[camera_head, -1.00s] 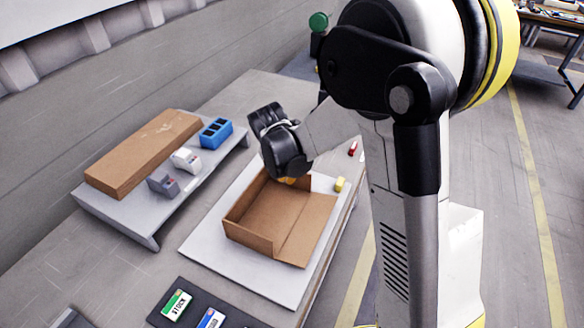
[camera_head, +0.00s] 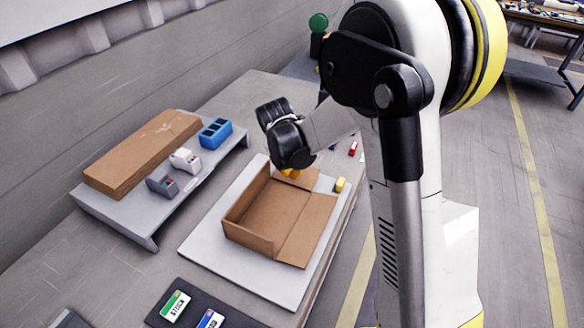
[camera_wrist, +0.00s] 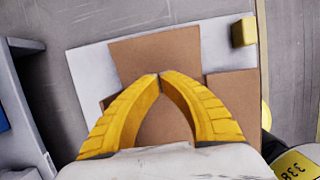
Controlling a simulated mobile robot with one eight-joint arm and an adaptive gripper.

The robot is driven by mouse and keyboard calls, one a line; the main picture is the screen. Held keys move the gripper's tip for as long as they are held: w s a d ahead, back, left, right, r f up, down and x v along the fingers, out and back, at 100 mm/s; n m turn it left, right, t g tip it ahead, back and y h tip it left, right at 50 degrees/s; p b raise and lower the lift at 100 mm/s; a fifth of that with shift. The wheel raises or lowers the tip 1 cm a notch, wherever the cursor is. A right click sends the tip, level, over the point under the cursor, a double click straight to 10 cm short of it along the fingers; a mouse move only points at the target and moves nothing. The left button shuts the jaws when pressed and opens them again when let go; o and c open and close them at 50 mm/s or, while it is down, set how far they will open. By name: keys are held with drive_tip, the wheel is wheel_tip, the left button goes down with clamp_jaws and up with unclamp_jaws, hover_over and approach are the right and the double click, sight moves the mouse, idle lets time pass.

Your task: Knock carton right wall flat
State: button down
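The open brown cardboard carton (camera_head: 268,208) sits on a white board. Its wall on the picture's right (camera_head: 308,232) lies folded out flat. Its far wall (camera_head: 310,177) is folded outward and looks flat or nearly so; it also shows as a flap in the wrist view (camera_wrist: 155,55). The left wall (camera_head: 246,192) and near wall (camera_head: 248,239) stand upright. My gripper (camera_head: 289,174) is over the carton's far end, by the far wall's fold. In the wrist view its yellow fingers (camera_wrist: 160,76) meet at the tips with nothing between them. Whether they touch the cardboard I cannot tell.
The white board (camera_head: 215,248) has a yellow block (camera_head: 340,184) beside the carton. A grey raised shelf (camera_head: 125,212) at left holds a brown box (camera_head: 143,153), a blue holder (camera_head: 216,133) and small grey devices. A dark mat (camera_head: 190,322) with labelled items lies in front.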

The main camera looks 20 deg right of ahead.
drive_tip(key=shift+s+a+r, duration=0.15)
drive_tip(key=shift+r, duration=0.1)
wheel_tip(320, 180, up, 7)
drive_tip(key=p, duration=0.5)
drive_tip(key=shift+f, duration=0.2)
idle(1.3)
